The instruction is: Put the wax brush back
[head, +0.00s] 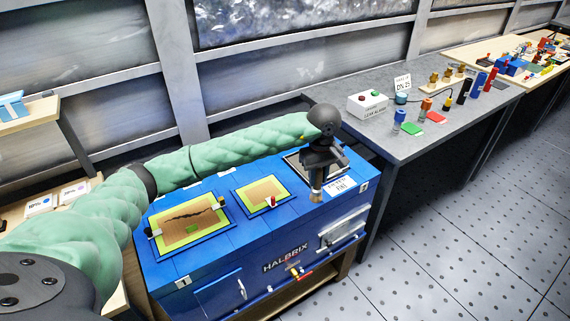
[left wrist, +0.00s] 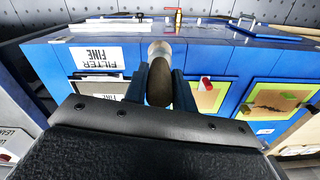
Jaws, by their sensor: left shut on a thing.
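My left gripper (head: 318,165) is above the right part of the blue HALBRIX cabinet, pointing down. It is shut on the wax brush (head: 316,193), whose pale brown end hangs below the fingers. In the left wrist view the brush (left wrist: 160,85) sits between the two fingers, with a dark rounded part near and a pale end beyond. Whether the brush touches the cabinet cannot be told. My right gripper is out of view.
The blue cabinet (head: 205,262) carries yellow-green framed panels (head: 190,228) and a dark-framed panel (head: 300,165) behind the gripper. A FILTER FINE label (head: 340,187) lies beside it. A grey bench (head: 345,130) to the right holds a button box (head: 368,105) and several small parts.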

